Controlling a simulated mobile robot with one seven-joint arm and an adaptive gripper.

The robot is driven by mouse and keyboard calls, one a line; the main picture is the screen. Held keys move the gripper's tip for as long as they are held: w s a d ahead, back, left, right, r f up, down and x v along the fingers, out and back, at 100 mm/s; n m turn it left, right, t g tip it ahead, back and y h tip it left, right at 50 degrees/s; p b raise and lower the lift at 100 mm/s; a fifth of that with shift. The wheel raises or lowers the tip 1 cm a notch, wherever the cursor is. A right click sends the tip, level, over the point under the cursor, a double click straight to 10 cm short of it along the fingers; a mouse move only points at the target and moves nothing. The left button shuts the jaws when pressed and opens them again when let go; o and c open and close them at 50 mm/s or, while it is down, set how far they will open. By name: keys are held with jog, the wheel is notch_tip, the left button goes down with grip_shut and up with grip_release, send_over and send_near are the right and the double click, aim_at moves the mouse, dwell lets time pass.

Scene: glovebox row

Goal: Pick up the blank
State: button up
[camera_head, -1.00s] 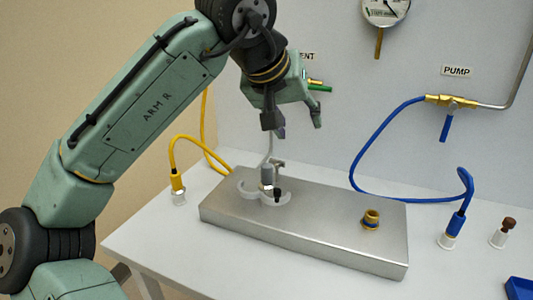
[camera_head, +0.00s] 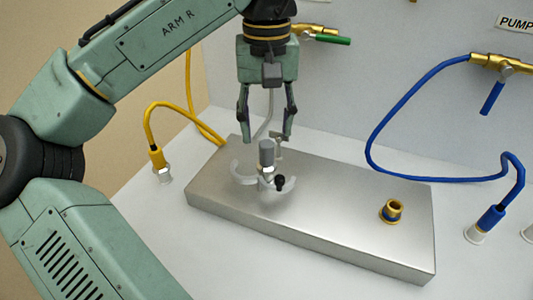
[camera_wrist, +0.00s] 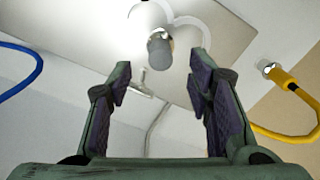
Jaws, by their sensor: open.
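The blank appears to be the small grey cylinder (camera_head: 267,155) standing upright on the metal block (camera_head: 330,225). Pale clamp halves (camera_head: 243,178) lie spread around its foot, with a black knob (camera_head: 281,183) at the front. My gripper (camera_head: 266,138) points down with its fingers apart, one on each side of the blank's top in the head view. In the wrist view the blank (camera_wrist: 159,52) shows between the open fingertips (camera_wrist: 160,72) and a little beyond them. Nothing is held, and I see no contact.
A brass port (camera_head: 393,210) stands on the block's right part. A yellow hose (camera_head: 165,106) is at left, a blue hose (camera_head: 385,115) at right. A thin grey tube (camera_head: 267,115) rises behind the blank. The block's middle is clear.

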aim_at(267, 143)
jog(key=shift+s+f+p, duration=0.1)
jog(key=shift+f+p, duration=0.5)
jog(key=shift+f, duration=2.45)
jog(key=shift+c, duration=0.5)
grip_shut()
